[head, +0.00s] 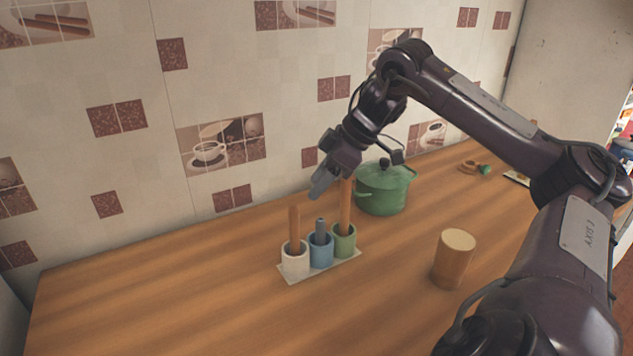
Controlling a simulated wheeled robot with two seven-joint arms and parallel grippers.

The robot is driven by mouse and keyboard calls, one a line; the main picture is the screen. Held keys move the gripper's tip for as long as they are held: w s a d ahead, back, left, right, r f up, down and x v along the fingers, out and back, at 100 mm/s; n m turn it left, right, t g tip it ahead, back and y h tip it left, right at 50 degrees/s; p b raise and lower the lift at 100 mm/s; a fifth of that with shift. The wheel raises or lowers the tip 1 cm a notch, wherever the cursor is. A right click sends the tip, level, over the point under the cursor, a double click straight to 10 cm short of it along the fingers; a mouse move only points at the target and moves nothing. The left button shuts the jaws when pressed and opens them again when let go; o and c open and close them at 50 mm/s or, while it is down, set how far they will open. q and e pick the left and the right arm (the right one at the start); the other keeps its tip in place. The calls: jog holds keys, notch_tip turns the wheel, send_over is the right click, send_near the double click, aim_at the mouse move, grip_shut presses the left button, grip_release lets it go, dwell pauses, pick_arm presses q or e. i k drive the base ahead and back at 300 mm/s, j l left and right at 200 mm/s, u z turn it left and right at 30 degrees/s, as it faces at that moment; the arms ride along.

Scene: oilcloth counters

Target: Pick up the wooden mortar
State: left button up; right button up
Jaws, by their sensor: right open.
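A light-brown wooden cylinder (451,262), which looks like the wooden mortar, stands upright on the wooden counter right of centre. Its pale top faces up; I cannot tell whether it is hollow. My right gripper (321,183) is open, high at the centre, to the left of the cylinder and well apart from it. It hangs over the area of the small cups, close to the top of the tall wooden stick in the green cup. Its fingers overlap in this view. My left gripper is not in view.
A white cup (295,262), a blue cup (321,252) and a green cup (344,243), each with a stick, stand on a pale mat (293,279). A green lidded pot (383,192) stands behind. The counter's front left is clear.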

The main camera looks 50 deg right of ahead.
aim_at(456, 247)
jog(key=k, duration=2)
